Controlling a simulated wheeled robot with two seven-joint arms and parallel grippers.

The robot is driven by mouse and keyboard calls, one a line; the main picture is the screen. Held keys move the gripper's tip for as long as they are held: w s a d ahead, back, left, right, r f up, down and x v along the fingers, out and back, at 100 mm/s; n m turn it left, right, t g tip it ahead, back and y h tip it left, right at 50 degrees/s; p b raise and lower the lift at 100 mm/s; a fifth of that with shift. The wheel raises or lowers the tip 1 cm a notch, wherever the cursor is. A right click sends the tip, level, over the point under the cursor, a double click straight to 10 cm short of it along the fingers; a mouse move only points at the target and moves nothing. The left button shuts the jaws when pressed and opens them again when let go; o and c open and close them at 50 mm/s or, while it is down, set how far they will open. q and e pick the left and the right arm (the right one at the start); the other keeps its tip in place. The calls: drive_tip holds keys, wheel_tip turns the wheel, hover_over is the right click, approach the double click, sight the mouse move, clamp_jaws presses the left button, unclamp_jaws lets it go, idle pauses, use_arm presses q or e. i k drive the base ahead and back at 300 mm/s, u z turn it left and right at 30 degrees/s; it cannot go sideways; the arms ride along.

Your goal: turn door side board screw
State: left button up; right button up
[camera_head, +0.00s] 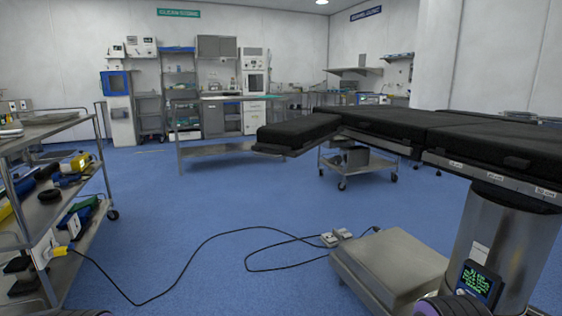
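The operating table (390,122) has black padded sections and stands at the right. Its padded leg section (298,131) reaches toward the middle of the room. A metal side rail (491,178) with small labels and dark fittings runs under the pads. A side board screw cannot be made out at this size. Neither of my grippers shows in the view. Only dark rounded parts, which I cannot identify for certain, show at the bottom edge, at the left and right.
The table's column (505,235) carries a lit display (478,281) above a metal base (392,262). A black cable (190,262) crosses the blue floor to a power strip (336,237). A loaded shelf cart (78,207) stands at the left. The middle floor is otherwise open.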

sight(338, 159)
drive_tip(key=u, duration=0.4)
drive_tip(key=i, duration=6.05)
drive_tip(key=z, duration=4.55)
drive_tip(key=i, duration=0.1)
drive_tip(key=z, duration=0.7)
